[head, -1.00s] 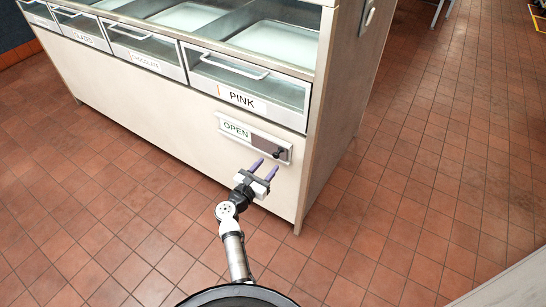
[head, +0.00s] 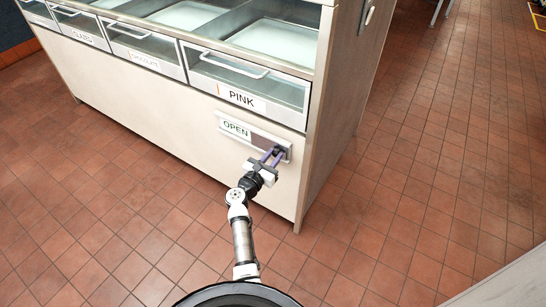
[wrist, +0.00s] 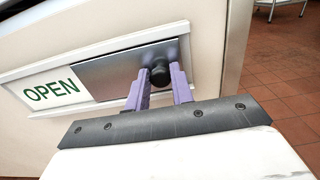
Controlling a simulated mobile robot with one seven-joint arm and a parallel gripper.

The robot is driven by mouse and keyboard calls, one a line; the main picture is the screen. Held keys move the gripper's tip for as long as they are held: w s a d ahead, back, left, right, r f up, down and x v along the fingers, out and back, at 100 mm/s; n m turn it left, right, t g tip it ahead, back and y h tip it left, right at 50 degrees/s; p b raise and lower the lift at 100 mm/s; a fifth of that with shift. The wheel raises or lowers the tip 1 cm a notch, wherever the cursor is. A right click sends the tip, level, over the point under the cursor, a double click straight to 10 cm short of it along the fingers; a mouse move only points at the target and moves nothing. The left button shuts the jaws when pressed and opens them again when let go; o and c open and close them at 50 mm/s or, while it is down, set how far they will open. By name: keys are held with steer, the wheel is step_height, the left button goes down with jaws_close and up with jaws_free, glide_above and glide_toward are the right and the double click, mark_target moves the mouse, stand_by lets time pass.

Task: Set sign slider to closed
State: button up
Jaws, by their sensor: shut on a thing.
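The sign slider (head: 262,138) is a grey plate in a pale frame on the front of the counter, below the drawer labelled PINK. The green word OPEN (head: 236,130) shows at the left of the frame, and the grey plate covers the right part. In the wrist view the slider plate (wrist: 115,72) has a round black knob (wrist: 160,73) near its right end. My gripper (head: 273,154) has its two purple fingers on either side of the knob, shut on it. The gripper (wrist: 160,84) also shows in the wrist view.
The PINK drawer (head: 247,72) with its handle is above the sign. The counter's right corner is close to the right end of the slider frame. Red tiled floor (head: 420,180) is open to the right and in front.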

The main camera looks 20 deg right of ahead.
jaws_close()
steer(key=w+a+b, duration=0.6)
steer(key=w, duration=0.1)
steer(key=w+a+b, duration=0.3)
steer(key=w+b, duration=0.1)
steer(key=shift+w+f, duration=0.15)
steer(key=shift+f, duration=0.1)
steer(key=shift+w+a+r+b, duration=0.1)
steer(key=shift+w+a+b, duration=0.25)
steer(key=shift+w, duration=0.1)
steer(key=shift+w+a+r, duration=0.1)
steer(key=shift+r, duration=0.05)
steer(key=o, duration=0.9)
jaws_free()
steer(key=shift+w, duration=0.1)
